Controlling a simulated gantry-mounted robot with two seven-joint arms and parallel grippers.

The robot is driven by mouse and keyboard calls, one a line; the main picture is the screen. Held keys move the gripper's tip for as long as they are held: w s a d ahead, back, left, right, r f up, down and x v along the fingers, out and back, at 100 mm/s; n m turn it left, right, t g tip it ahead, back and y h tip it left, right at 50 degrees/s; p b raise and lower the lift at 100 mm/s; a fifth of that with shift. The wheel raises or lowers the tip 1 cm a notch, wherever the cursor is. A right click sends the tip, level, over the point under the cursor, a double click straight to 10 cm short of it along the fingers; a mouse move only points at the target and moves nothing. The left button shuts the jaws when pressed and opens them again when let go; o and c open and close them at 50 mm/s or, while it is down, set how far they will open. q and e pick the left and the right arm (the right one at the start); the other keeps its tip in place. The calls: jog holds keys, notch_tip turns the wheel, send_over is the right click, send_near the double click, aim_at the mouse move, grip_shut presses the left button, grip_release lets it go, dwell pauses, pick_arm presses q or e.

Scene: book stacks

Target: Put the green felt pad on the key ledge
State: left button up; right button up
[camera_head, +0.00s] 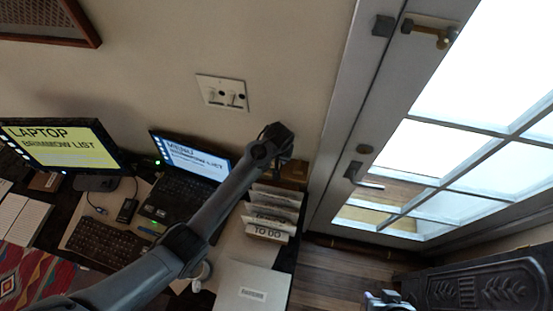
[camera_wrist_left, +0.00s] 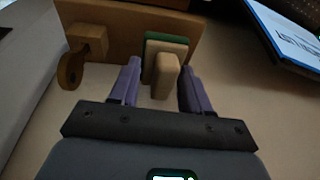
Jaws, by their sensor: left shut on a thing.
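The green felt pad (camera_wrist_left: 157,40) shows in the left wrist view as a thin green edge behind a pale wooden block with a grip (camera_wrist_left: 165,75). My left gripper (camera_wrist_left: 160,78) is shut on that grip between its purple fingers. The pad is in front of or against a brown wooden board, which looks like the key ledge (camera_wrist_left: 125,20); I cannot tell whether they touch. A wooden peg with a round brass-coloured piece (camera_wrist_left: 72,68) is on the board. In the head view the ledge (camera_head: 295,170) is partly hidden beside my left gripper (camera_head: 277,135).
A laptop (camera_head: 190,165), a monitor (camera_head: 60,148) and a keyboard (camera_head: 107,243) crowd the desk. A paper sorter (camera_head: 272,212) stands below the ledge. A glazed door (camera_head: 365,130) with a handle is to the right. A wall switch plate (camera_head: 222,92) is above left.

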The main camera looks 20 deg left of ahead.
pick_arm(q)
jog(key=shift+f, duration=1.1)
jog(key=shift+f, duration=0.1)
jog(key=o, duration=1.2)
jog(key=v, duration=1.2)
jog(key=s+a+f+m, duration=0.1)
jog(key=s+f, duration=0.1)
jog(key=s, duration=0.4)
jog(key=s+a+f+h, duration=0.1)
jog(key=s+f, duration=0.1)
jog(key=s, duration=0.3)
jog(key=s+a+f+m, duration=0.1)
jog(key=s+f, duration=0.2)
jog(key=s, duration=0.3)
jog(key=shift+m+t, duration=0.5)
jog(key=shift+m, duration=0.1)
jog(key=s+a+r, duration=0.1)
jog(key=s, duration=0.3)
jog(key=s+a+r, duration=0.1)
jog(key=s, duration=0.4)
jog(key=s+a+r, duration=0.1)
jog(key=s, duration=0.3)
jog(key=shift+s+a+r, duration=0.3)
jog(key=shift+s+a, duration=0.1)
